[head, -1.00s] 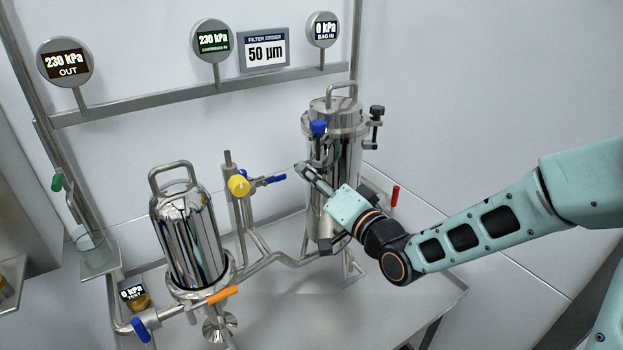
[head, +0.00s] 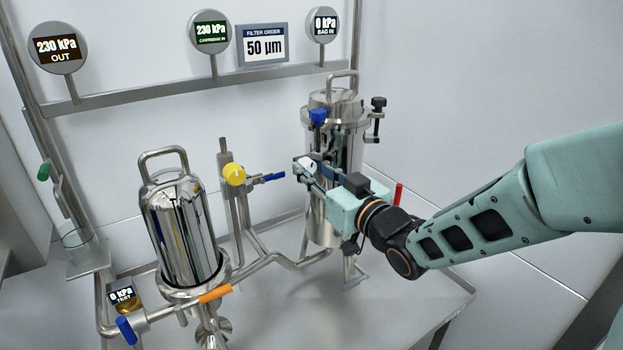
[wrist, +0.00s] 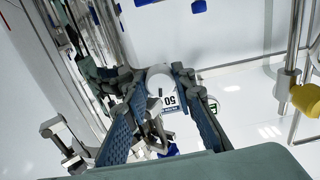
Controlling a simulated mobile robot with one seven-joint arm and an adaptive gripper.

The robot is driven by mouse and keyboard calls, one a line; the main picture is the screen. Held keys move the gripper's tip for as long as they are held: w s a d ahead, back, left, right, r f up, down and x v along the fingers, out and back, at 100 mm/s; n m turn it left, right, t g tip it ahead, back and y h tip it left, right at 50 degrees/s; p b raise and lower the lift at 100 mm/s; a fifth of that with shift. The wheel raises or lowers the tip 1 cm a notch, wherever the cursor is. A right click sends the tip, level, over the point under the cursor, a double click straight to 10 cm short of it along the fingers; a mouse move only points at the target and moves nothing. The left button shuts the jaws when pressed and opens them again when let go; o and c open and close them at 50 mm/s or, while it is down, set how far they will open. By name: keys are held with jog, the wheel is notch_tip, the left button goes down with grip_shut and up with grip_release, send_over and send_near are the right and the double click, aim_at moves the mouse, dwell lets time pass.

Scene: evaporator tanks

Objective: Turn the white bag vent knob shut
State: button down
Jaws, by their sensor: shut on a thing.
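The white bag vent knob (wrist: 160,76) is a pale round cap between my fingertips in the wrist view. In the head view it shows as a small white patch (head: 307,162) at the end of my gripper (head: 303,170), in front of the right tank (head: 322,210). My gripper (wrist: 161,78) is shut on the knob, with one blue-padded finger on each side. The fingers partly hide the knob, and its valve body is hard to make out.
A blue knob (head: 318,117) sits just above my gripper. A yellow knob (head: 234,174) and blue lever (head: 273,177) stand to the left, near the shiny left tank (head: 180,230). A red handle (head: 398,194) is behind my wrist. The BAG IN gauge (head: 324,24) reads 0 kPa.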

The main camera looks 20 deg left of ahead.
jog(key=shift+n+b, duration=0.8)
jog(key=shift+n, duration=0.3)
jog(key=c, duration=1.6)
grip_release()
jog(key=shift+d, duration=0.15)
jog(key=v, duration=0.7)
jog(key=shift+s+d, duration=0.2)
jog(key=shift+s, duration=0.15)
